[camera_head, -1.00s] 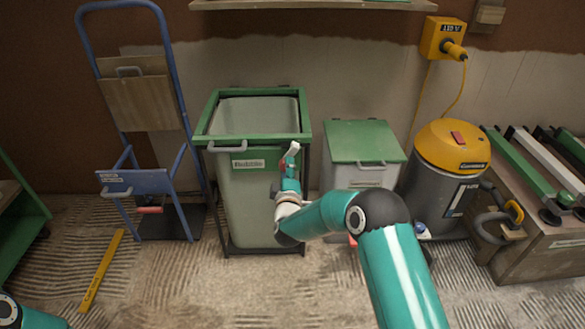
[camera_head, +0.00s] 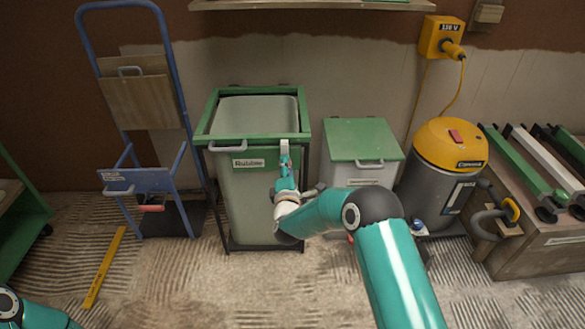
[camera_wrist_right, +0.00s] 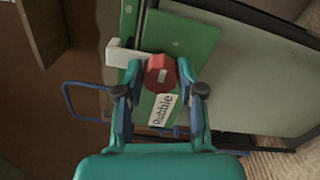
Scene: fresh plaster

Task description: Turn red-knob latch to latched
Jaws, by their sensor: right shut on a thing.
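The red-knob latch is on the green rim of the rubble bin. Its red knob (camera_wrist_right: 160,73) shows between the fingers in the right wrist view. Its white lever (camera_wrist_right: 124,54) sticks out to the left of the knob there; in the head view the lever (camera_head: 284,146) stands nearly upright above the gripper. My right gripper (camera_head: 285,164) is shut on the red knob, a finger on each side, as the wrist view (camera_wrist_right: 160,86) also shows. It hides the knob in the head view. Of my left arm only a teal part shows at the bottom left; its gripper is out of view.
The green-framed rubble bin (camera_head: 254,200) stands beside a blue hand truck (camera_head: 187,110) on its left. To the right are a green-lidded box (camera_head: 362,137) and a yellow-topped vacuum (camera_head: 450,145). A yellow level (camera_head: 104,268) lies on the floor at left.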

